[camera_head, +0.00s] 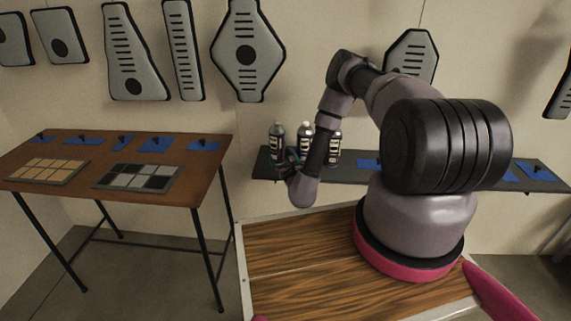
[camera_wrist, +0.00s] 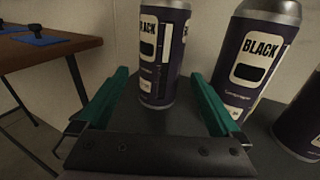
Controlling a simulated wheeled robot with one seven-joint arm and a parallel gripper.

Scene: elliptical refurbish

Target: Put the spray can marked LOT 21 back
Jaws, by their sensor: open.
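Three dark spray cans with white labels stand on the grey wall shelf (camera_head: 350,174): a left can (camera_head: 277,136), a middle can (camera_head: 304,133) and a right can (camera_head: 335,140), partly hidden by my arm. My gripper (camera_wrist: 160,78) is open, with green fingers. In the wrist view the nearest can (camera_wrist: 165,50) stands upright, seen between the fingers, with no visible grip on it. A second can (camera_wrist: 257,60) labelled BLACK is just right of the right finger, and a third can (camera_wrist: 302,120) is cut off at the right edge. No LOT number is legible.
A brown table (camera_head: 205,153) at left holds a tan-squared tray (camera_head: 45,172), a grey-and-black tray (camera_head: 137,178) and several blue pads. More blue pads lie on the shelf at right. Grey panels hang on the wall above.

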